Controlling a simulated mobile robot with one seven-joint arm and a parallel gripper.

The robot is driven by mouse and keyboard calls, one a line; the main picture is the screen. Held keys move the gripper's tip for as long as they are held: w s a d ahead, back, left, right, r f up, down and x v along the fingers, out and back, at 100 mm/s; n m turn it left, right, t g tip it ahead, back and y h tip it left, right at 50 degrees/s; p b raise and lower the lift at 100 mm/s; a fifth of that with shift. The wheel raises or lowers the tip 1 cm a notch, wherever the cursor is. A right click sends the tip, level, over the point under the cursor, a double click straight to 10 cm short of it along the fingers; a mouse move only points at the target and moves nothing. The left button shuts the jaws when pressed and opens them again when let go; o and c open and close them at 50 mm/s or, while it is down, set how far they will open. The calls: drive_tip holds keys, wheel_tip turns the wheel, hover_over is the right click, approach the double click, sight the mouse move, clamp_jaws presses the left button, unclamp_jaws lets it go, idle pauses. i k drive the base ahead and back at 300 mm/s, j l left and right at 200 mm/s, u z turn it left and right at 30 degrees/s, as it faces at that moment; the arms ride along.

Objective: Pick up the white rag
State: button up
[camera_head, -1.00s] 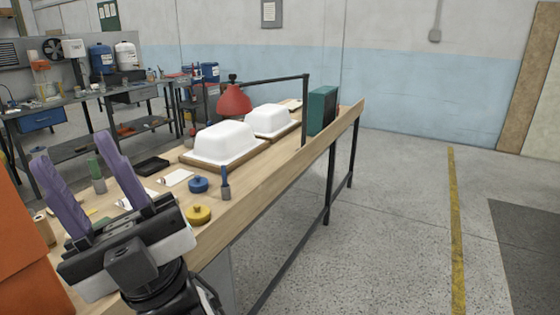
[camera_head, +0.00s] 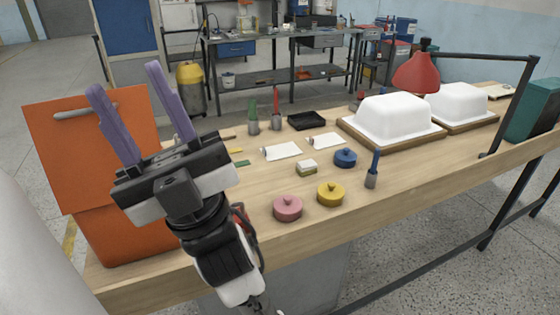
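Two flat white pieces lie on the wooden workbench (camera_head: 250,215): one nearer (camera_head: 282,151) and one a little behind and right of it (camera_head: 326,141). Each has a small rolled or thicker left end, and I cannot tell which is the white rag. My gripper (camera_head: 125,80) is in the left of the view, its two purple fingers spread apart and pointing up, with nothing between them. It appears left of both white pieces and touches neither.
An orange box (camera_head: 95,150) stands at the bench's left end. White tub shells (camera_head: 395,118) and a red lamp (camera_head: 418,75) are at right.

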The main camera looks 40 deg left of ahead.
sight(307, 167)
drive_tip(key=i+l+u, duration=0.25)
drive_tip(key=u, duration=0.15)
drive_tip(key=i+l+u, duration=0.2)
drive_tip(key=l+u, duration=0.15)
drive_tip(key=l, duration=0.15)
drive_tip(key=i+l+u, duration=0.25)
drive_tip(key=l, duration=0.25)
drive_tip(key=l+u, duration=0.25)
drive_tip(key=l, duration=0.2)
drive_tip(key=l+u, duration=0.25)
drive_tip(key=l, duration=0.25)
drive_tip(key=i, duration=0.95)
